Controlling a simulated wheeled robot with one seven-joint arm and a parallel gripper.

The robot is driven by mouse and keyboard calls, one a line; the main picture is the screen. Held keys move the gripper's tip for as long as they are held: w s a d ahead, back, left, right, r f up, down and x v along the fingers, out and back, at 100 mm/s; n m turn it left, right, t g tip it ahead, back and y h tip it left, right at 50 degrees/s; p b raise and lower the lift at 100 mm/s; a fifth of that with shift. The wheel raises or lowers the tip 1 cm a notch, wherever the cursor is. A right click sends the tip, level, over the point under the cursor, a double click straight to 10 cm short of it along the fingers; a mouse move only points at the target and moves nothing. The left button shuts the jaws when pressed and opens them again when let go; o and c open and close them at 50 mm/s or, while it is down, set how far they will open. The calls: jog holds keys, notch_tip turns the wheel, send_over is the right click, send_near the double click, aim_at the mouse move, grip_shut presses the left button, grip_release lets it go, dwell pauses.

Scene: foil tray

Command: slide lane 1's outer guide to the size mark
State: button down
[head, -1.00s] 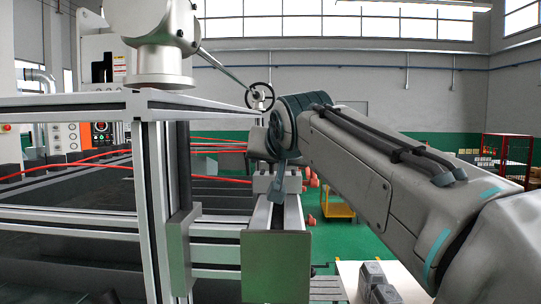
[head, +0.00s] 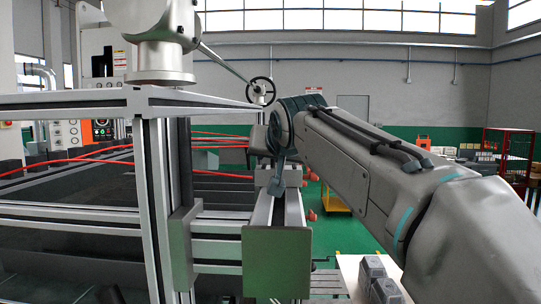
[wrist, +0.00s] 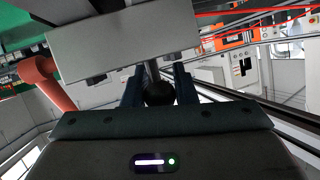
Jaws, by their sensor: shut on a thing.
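In the wrist view my gripper (wrist: 159,76) has its two dark blue fingers on either side of a dark round knob (wrist: 158,93). It is shut on this knob. A short metal rod runs from the knob to a pale grey block (wrist: 125,42), which looks like part of the guide. In the head view a grey block (head: 291,174) sits on a metal rail (head: 292,212) just beyond the bent end of my arm. I cannot make out the size mark in either view.
A dark grey-green plate (head: 277,262) caps the near end of the rail. An aluminium frame post (head: 155,200) stands to its left. Several red hoses or cables (head: 80,157) cross behind the frame. A handwheel (head: 260,91) is further back.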

jog(key=shift+w, duration=0.1)
jog(key=c, duration=1.2)
grip_release()
jog(key=b+v, duration=0.2)
jog(key=v, duration=1.2)
jog(key=shift+b, duration=0.4)
